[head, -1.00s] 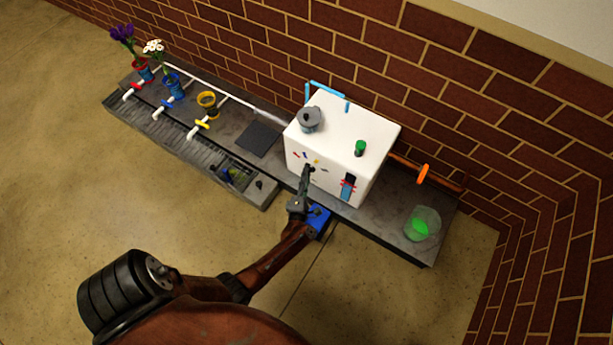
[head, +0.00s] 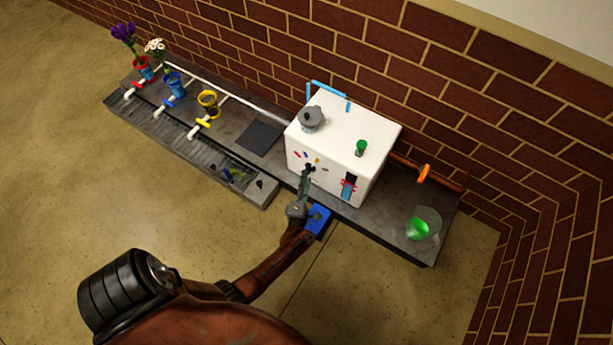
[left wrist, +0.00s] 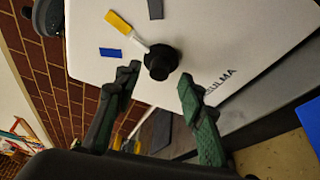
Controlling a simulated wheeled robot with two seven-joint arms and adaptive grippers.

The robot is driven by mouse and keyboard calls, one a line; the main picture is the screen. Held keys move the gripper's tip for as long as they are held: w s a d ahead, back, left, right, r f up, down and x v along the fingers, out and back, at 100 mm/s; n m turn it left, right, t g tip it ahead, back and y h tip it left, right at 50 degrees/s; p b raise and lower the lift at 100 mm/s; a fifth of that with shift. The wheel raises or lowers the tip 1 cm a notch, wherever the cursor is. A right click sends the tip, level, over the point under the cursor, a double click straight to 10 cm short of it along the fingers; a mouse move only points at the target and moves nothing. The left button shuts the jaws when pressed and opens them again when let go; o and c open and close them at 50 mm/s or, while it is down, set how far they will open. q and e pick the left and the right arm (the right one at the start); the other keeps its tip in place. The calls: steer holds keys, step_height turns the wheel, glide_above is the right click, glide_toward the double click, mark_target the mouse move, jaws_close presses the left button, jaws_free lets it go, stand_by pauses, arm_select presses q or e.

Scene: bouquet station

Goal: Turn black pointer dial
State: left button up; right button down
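The black dial (left wrist: 161,62) sits on the front face of the white box (head: 352,130). Its white pointer (left wrist: 139,42) points at a yellow mark (left wrist: 118,22) in the left wrist view. A blue mark (left wrist: 110,52) and a dark mark (left wrist: 156,9) lie on either side of the yellow one. My left gripper (left wrist: 159,76) is open, its two green fingers apart with the dial between or just beyond their tips. I cannot tell whether they touch it. In the head view the left gripper (head: 307,171) covers most of the dial. My right gripper is not in view.
On the box stand a grey pot-like knob (head: 311,119) and a green knob (head: 361,148). A glass with green content (head: 421,225) stands right on the bench. Flower pots and coloured valves line the bench's left. A brick wall (head: 440,90) runs behind.

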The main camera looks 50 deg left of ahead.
arm_select(q)
steer(key=v, duration=0.5)
steer(key=shift+s+d, duration=0.1)
steer(key=shift+s, duration=0.1)
steer(key=shift+r, duration=0.1)
